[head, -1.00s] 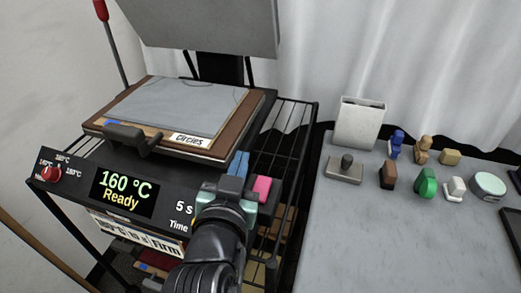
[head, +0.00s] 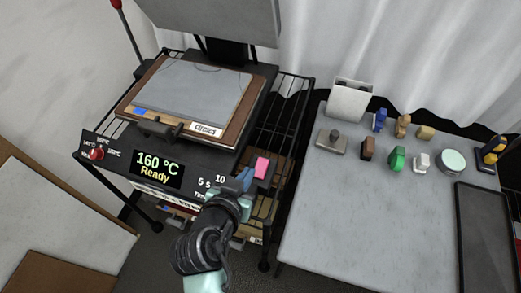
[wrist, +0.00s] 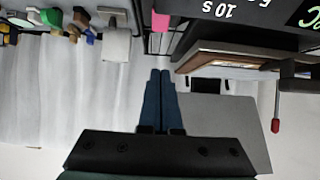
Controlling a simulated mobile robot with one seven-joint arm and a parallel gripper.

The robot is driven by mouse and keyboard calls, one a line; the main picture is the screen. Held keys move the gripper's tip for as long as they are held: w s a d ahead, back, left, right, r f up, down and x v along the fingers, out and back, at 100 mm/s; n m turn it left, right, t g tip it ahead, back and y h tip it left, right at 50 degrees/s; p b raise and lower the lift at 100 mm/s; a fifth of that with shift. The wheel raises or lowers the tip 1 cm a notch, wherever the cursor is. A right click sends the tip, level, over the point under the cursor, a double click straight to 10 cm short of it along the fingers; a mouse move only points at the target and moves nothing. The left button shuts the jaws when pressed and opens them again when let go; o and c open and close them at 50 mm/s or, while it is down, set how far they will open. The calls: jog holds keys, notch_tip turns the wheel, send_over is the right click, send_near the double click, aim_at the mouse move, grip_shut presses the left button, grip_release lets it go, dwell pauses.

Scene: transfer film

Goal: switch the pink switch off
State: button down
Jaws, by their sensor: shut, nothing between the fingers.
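The pink switch (head: 261,167) sits at the right end of the black control panel of the heat press. It also shows at the top edge of the wrist view (wrist: 160,21). Whether it is on or off cannot be told. My gripper (head: 244,178) is shut and empty, with its blue fingers just left of and in front of the pink switch in the head view. In the wrist view the closed fingertips (wrist: 160,73) point up the picture, apart from the switch. My gripper and wrist hide part of the panel's time dial area.
The panel's display (head: 158,169) reads 160 °C Ready, with a red knob (head: 97,154) to its left. The press bed holds a grey sheet (head: 195,92) on a brown board. A grey table (head: 340,215) with several small coloured objects stands at right. A wire rack (head: 290,100) lies between.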

jog(key=shift+s+r, duration=0.1)
jog(key=shift+s, duration=0.2)
jog(key=shift+w+d, duration=0.1)
jog(key=p, duration=0.2)
send_near(265, 159)
jog(key=w, duration=0.2)
jog(key=w+d+r, duration=0.1)
jog(key=w, duration=0.1)
jog(key=shift+r, duration=0.1)
jog(key=f, duration=0.3)
jog(key=shift+w+d, duration=0.1)
jog(key=shift+w, duration=0.2)
jog(key=shift+w+f, duration=0.1)
jog(key=shift+f, duration=0.5)
jog(key=shift+g, duration=0.3)
